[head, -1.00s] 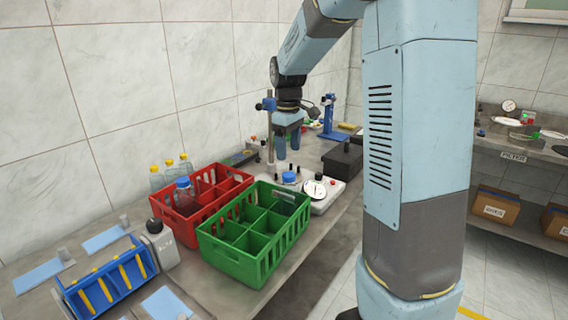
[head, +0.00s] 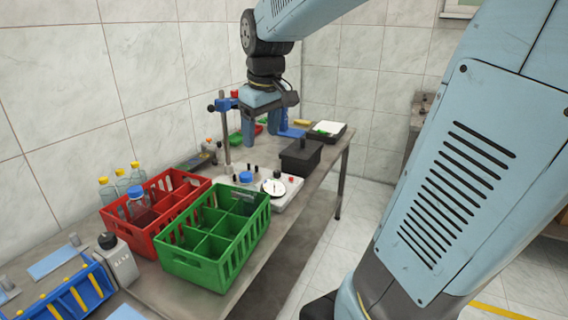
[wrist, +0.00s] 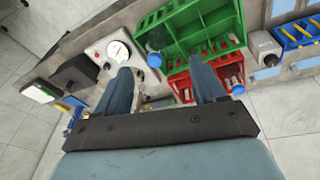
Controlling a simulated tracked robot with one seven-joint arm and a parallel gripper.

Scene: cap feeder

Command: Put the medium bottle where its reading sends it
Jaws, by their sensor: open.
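A clear bottle with a blue cap (head: 246,178) stands by the white instrument with a round dial (head: 273,187), behind the green crate. The wrist view shows this cap (wrist: 154,60) beyond and between my fingers. Another blue-capped bottle (head: 137,194) stands in the red crate (head: 163,242); its cap also shows in the wrist view (wrist: 238,90). I cannot tell which is the medium bottle. My gripper (head: 262,140) is open and empty above the bench, beyond the crates. The dial reading is too small to read.
Several yellow-capped bottles (head: 121,180) stand behind the red crate. A grey container with a black cap (head: 118,262) and a blue rack (head: 65,295) are at front left. A blue stand (head: 290,132) and a black box (head: 302,158) are beyond the instrument.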

